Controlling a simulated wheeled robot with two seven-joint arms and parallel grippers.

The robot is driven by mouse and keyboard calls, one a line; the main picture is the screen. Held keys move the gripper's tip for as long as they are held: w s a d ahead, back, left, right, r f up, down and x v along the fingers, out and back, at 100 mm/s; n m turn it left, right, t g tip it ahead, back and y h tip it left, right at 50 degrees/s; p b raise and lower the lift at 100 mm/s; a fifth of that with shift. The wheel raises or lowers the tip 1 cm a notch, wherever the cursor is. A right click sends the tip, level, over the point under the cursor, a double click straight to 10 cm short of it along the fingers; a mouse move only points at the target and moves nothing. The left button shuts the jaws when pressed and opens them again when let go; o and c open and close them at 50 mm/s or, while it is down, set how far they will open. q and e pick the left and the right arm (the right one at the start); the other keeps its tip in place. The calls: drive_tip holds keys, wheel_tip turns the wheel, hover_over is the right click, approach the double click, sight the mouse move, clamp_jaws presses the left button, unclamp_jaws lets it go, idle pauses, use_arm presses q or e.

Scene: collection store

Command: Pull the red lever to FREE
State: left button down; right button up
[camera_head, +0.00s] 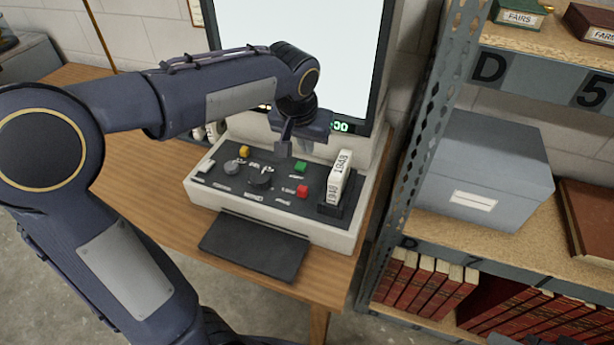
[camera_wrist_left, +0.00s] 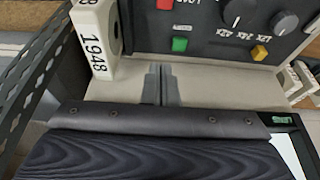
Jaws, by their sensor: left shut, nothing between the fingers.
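A control box (camera_head: 352,228) with a dark sloped panel stands on the wooden table. A small red block-like control (camera_head: 302,191) is on the panel's right half; no longer red lever shows, and I cannot read FREE. In the left wrist view the red control (camera_wrist_left: 165,4) is at the top edge, partly cut off. My left gripper (camera_head: 285,150) is shut and empty, pointing down over the panel's back edge, behind the red control and apart from it. In the wrist view its fingertips (camera_wrist_left: 158,68) are close to the green button (camera_wrist_left: 180,44).
A white block marked 1948 (camera_head: 341,177) stands in a holder at the panel's right. Dark knobs (camera_head: 261,176) and a yellow button (camera_head: 244,151) are to the left. A screen (camera_head: 300,50) rises behind. A metal shelf upright (camera_head: 412,150) is close on the right.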

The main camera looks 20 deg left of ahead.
sight(301, 191)
use_arm(q)
drive_tip(key=shift+f, duration=0.1)
drive_tip(key=b+x, duration=0.1)
drive_tip(key=x, duration=0.9)
drive_tip(key=shift+f, duration=0.2)
drive_tip(key=s, duration=0.3)
drive_tip(key=shift+s+r, duration=0.35)
drive_tip(key=shift+s+d+f, duration=0.1)
drive_tip(key=shift+s, duration=0.1)
drive_tip(key=s, duration=0.3)
drive_tip(key=shift+s+d, duration=0.1)
drive_tip(key=shift+s, duration=0.3)
